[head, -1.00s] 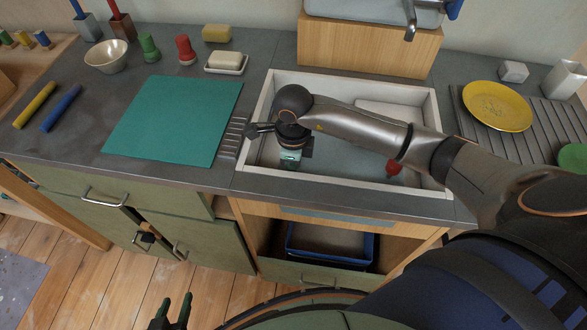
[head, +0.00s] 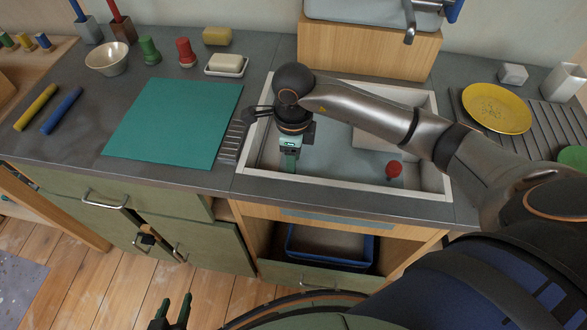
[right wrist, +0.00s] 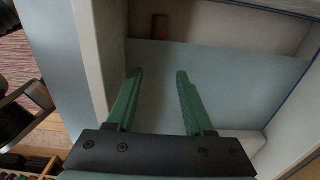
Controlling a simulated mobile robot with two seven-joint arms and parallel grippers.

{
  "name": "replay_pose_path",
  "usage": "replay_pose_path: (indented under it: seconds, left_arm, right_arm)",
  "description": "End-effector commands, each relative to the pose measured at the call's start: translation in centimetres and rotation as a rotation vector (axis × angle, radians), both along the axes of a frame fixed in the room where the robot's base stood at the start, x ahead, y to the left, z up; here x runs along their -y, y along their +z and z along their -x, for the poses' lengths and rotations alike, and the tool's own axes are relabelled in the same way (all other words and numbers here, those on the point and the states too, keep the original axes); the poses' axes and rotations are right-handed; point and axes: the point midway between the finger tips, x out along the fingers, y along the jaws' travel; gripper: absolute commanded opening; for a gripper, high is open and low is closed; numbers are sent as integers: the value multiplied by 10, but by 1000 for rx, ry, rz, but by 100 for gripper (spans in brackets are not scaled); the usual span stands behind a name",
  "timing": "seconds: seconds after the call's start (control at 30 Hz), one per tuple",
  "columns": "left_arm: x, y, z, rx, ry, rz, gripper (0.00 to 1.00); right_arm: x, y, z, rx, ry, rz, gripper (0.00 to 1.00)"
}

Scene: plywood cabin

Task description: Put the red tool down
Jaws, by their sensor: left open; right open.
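A small red thing (head: 394,169) with a rounded end is in the sink (head: 440,150), near its right front. I cannot tell whether it is the whole red tool. A dark red-brown piece (right wrist: 159,27) shows at the far side of the sink in the right wrist view; I cannot tell if it is the same thing. My right gripper (head: 289,165) points down over the left part of the sink, apart from the red thing. In the right wrist view its green fingers (right wrist: 158,82) are apart with nothing between them. My left gripper (head: 172,312) is open and empty, low in front of the cabinets.
A teal mat (head: 175,120) lies left of the sink. A red peg-like piece (head: 186,53) and a green one (head: 150,51) stand behind it. A yellow plate (head: 497,107) is on the drainer at right. A blue-rimmed tray (head: 330,243) sits in the open cabinet below.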

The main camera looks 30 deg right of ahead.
Motion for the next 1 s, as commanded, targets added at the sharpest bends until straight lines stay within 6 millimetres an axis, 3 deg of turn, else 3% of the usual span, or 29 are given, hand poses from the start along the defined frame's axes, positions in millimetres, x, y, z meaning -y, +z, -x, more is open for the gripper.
replay_pose_path:
  seconds: [0.03,0.2,0.4,1.0]
  left_arm:
    - [-1,0,0,-1,1,-1,50]
    - [-2,-1,2,-4,3,-2,50]
    - [-2,-3,6,-12,4,-3,50]
    - [-3,-3,4,-9,4,-4,50]
  right_arm:
    - [0,14,-2,6,1,-1,52]
    - [0,46,-1,4,0,0,52]
    - [0,67,0,2,0,-1,52]
    - [0,70,0,-1,0,-1,52]
